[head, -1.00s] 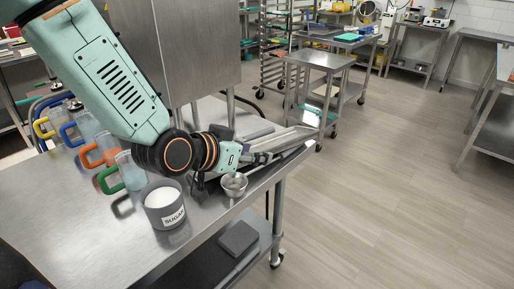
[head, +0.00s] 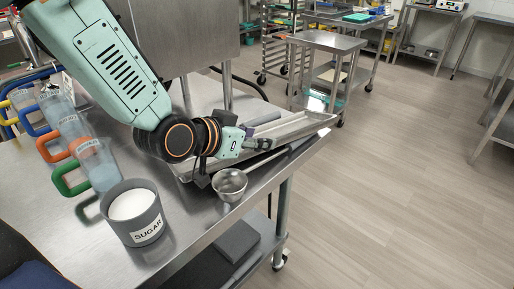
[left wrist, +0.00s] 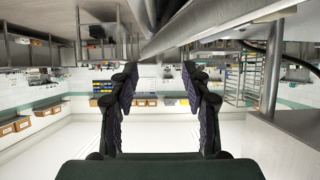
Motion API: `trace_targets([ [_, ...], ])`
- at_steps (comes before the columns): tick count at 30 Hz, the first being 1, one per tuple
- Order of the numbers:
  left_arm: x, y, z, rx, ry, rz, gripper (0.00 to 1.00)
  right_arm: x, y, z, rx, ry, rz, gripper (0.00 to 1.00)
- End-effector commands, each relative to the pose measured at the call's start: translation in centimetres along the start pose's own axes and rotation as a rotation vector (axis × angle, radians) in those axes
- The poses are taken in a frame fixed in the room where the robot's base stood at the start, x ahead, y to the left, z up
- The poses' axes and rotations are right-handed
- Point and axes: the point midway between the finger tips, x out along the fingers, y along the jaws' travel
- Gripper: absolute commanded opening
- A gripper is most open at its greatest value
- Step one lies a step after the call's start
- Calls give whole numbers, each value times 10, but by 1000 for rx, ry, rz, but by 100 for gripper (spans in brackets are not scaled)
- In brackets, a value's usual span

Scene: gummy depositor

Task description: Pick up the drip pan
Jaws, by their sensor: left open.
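The drip pan (head: 306,124), a long shallow metal tray, lies along the far right edge of the steel table in the head view. Its right end reaches the table corner, and my left arm hides part of its near side. My left gripper (head: 266,144) is at the near long side of the pan, pointing right along it. The left wrist view shows its two dark fingers (left wrist: 160,88) spread apart with nothing between them. A metal edge crosses above the fingers there; I cannot tell whether it is the pan. My right gripper is not in view.
A metal cup (head: 229,184) with a long handle sits just in front of my left gripper. A grey sugar tub (head: 134,212) and several jugs with coloured handles (head: 70,178) stand to the left. A steel machine body (head: 185,40) stands behind the pan. The floor to the right is clear.

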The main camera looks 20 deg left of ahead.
Motion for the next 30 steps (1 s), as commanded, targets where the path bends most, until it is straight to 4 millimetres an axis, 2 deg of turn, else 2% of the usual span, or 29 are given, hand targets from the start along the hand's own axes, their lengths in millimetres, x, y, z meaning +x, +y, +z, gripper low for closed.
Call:
trace_targets([
  [1, 2, 1, 6, 1, 0, 0, 48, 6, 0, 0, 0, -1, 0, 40],
  [4, 3, 3, 8, 3, -1, 0, 48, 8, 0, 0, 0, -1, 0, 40],
  [17, 27, 6, 10, 3, -2, 0, 48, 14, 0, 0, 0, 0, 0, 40],
  [27, 71, 6, 11, 3, -2, 0, 48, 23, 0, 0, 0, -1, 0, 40],
  [30, 77, 6, 9, 1, 0, 0, 48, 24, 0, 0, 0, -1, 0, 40],
])
